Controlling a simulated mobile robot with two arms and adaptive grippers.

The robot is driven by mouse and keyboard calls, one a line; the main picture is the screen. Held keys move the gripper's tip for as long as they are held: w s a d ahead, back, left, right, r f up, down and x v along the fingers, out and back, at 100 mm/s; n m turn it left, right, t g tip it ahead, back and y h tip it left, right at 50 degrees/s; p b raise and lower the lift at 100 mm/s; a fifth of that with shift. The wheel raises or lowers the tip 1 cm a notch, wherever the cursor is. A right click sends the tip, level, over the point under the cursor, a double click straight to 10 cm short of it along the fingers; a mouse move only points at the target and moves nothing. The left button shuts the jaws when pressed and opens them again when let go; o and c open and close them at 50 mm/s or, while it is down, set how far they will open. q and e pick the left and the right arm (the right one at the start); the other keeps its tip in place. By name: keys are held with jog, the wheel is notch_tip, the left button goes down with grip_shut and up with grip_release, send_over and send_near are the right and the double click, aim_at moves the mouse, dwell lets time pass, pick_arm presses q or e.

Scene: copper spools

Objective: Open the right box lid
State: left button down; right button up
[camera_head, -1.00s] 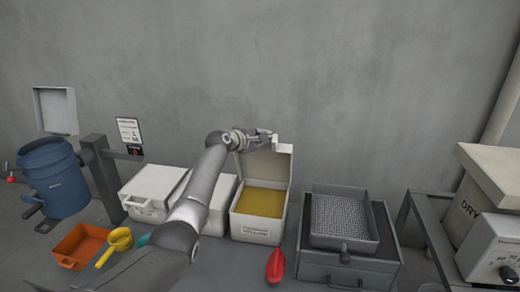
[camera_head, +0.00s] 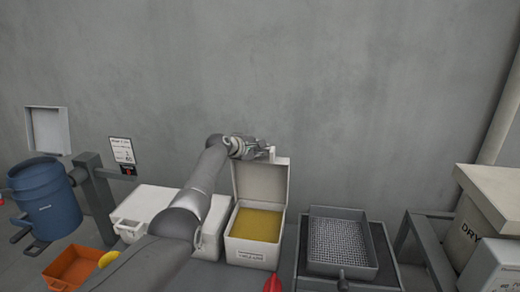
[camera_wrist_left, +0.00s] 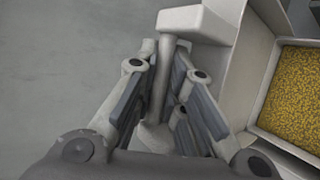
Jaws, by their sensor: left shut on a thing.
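The right box (camera_head: 251,251) is a white box with a label on its front and yellow granules (camera_head: 258,225) inside. Its lid (camera_head: 262,180) stands open, roughly upright at the back of the box. My left gripper (camera_head: 266,152) is at the lid's top edge. In the left wrist view, my left gripper (camera_wrist_left: 160,95) is shut around the lid's handle bar (camera_wrist_left: 161,70), with the handle's white end block (camera_wrist_left: 195,22) beyond the fingers. The granules (camera_wrist_left: 295,90) also show there at the right. My right gripper is not in view.
A closed white box (camera_head: 150,203) stands to the left, partly behind my left arm. A mesh tray (camera_head: 341,243) is to the right. A red scoop (camera_head: 273,284), an orange bin (camera_head: 78,268) and a blue bucket (camera_head: 48,200) are around. The wall is close behind.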

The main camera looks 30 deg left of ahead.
pick_arm(q)
jog(key=c, duration=1.5)
grip_release()
jog(key=shift+s, duration=0.15)
jog(key=shift+v, duration=5.9)
